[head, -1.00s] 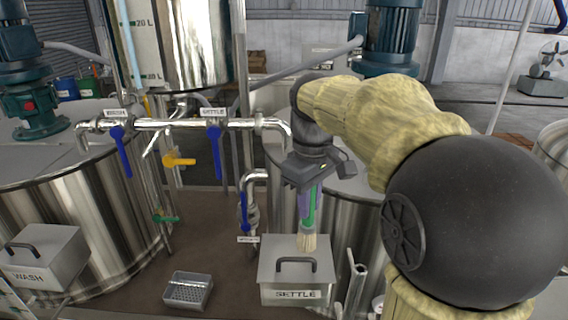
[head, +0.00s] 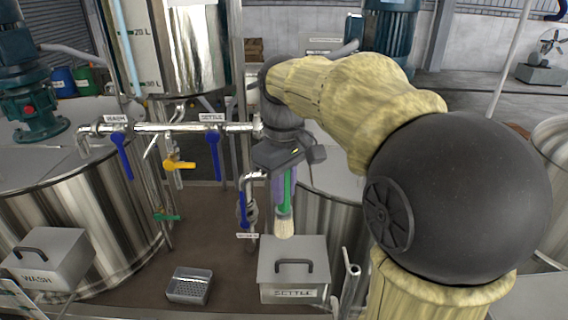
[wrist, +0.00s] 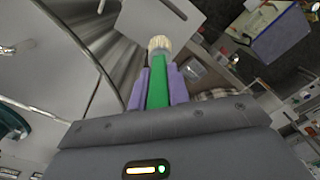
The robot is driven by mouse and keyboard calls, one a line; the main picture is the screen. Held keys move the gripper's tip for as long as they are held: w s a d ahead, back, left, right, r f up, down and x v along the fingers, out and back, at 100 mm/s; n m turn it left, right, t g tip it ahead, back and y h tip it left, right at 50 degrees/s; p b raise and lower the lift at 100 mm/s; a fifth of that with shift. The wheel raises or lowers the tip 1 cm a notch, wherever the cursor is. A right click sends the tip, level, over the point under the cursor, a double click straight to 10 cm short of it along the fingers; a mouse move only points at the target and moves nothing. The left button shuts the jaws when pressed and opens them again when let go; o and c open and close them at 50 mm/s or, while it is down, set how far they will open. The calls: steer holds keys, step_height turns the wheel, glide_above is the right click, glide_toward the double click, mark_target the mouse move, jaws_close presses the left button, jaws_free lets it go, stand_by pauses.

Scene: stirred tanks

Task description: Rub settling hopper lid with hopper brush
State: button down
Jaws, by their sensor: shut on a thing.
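The settling hopper (head: 290,292), a grey box labelled SETTLE, stands low in the middle of the head view. Its flat lid (head: 312,251) is shut and has a dark handle (head: 294,262). My gripper (head: 284,192) is shut on the hopper brush (head: 284,226), which has a green handle and pale bristles. The brush points bristles down, and the bristles show just at the lid's far edge; contact cannot be told. In the wrist view the green handle (wrist: 157,88) sits between purple fingers, bristles beyond them.
A small perforated tray (head: 189,287) lies left of the hopper. The wash hopper (head: 48,262) stands at far left. A blue-handled valve (head: 242,210) stands close left of the brush.

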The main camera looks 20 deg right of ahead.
step_height(320, 180, up, 3)
steer(key=shift+f+p, duration=0.1)
steer(key=shift+p, duration=0.75)
steer(key=shift+w, duration=0.2)
